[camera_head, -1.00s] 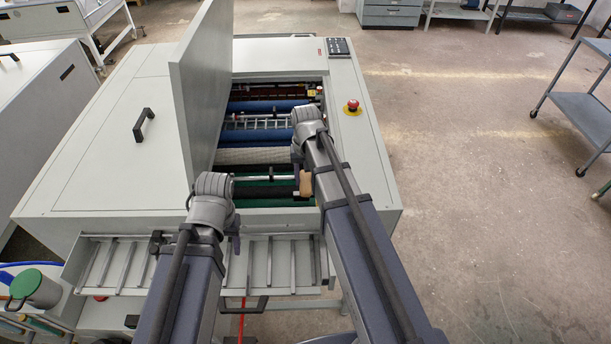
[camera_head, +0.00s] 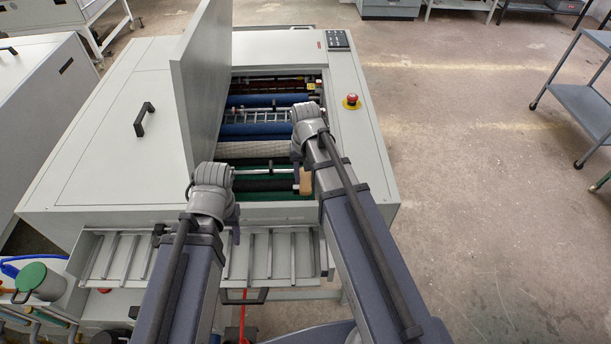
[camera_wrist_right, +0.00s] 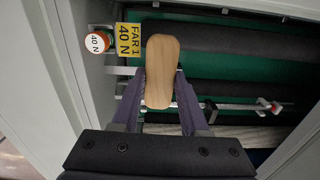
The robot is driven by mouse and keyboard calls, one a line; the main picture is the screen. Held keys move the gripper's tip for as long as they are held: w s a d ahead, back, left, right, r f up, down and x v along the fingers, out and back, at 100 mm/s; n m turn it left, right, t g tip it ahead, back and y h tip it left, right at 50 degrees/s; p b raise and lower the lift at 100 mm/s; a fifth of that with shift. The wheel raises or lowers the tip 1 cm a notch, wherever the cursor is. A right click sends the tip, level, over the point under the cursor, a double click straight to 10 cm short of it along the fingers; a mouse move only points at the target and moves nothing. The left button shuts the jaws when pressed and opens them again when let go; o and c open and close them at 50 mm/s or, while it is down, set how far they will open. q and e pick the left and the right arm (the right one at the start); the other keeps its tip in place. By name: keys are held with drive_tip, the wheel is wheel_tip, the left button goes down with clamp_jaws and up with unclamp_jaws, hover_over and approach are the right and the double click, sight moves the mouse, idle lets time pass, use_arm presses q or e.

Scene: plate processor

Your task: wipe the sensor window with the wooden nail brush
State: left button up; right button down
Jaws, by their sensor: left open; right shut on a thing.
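The wooden nail brush (camera_wrist_right: 161,72) is a pale, rounded block in the right wrist view. It also shows in the head view (camera_head: 306,182). My right gripper (camera_wrist_right: 161,100) is shut on it, one purple finger on each side, and holds it over the rollers inside the open machine. The brush's underside and bristles are hidden. My left gripper (camera_head: 236,222) is open, low over the machine's front edge.
The machine's raised lid (camera_head: 195,85) stands left of the opening. Rollers (camera_head: 250,131) fill the opening. A slatted tray (camera_head: 270,285) juts out in front.

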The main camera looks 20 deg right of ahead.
drive_tip(key=shift+r+p, duration=1.65)
drive_tip(key=shift+r, duration=0.4)
wheel_tip(320, 180, up, 3)
drive_tip(key=p, duration=0.3)
